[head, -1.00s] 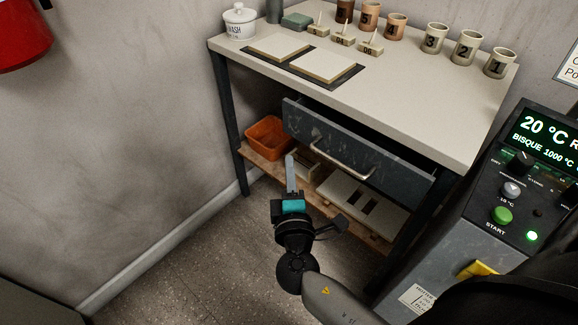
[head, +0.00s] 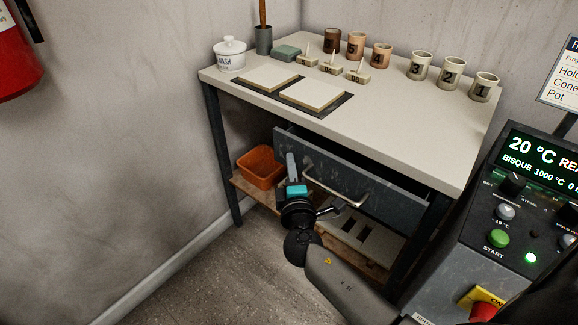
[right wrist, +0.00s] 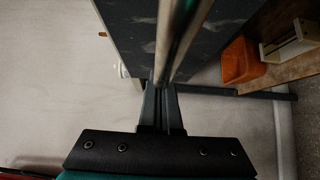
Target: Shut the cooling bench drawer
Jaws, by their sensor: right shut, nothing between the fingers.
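The cooling bench (head: 405,115) stands against the wall in the head view. Its dark grey drawer (head: 390,200) is pulled partly out, with a dark gap under the bench top. A pale bar handle (head: 335,188) runs across its front. My right gripper (head: 291,162) is shut and empty, in front of the drawer's left part, left of the handle's middle. In the right wrist view the shut fingers (right wrist: 161,110) point along the drawer front (right wrist: 228,25), with the handle bar (right wrist: 178,35) close beyond the tips. I cannot tell whether they touch. My left gripper is not in view.
On the lower shelf are an orange bin (head: 260,167) and pale slabs (head: 365,235). Mugs (head: 420,65), tiles (head: 268,78) and a lidded white jar (head: 230,55) stand on the bench top. A kiln control panel (head: 525,210) is close on the right. Floor at the left is clear.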

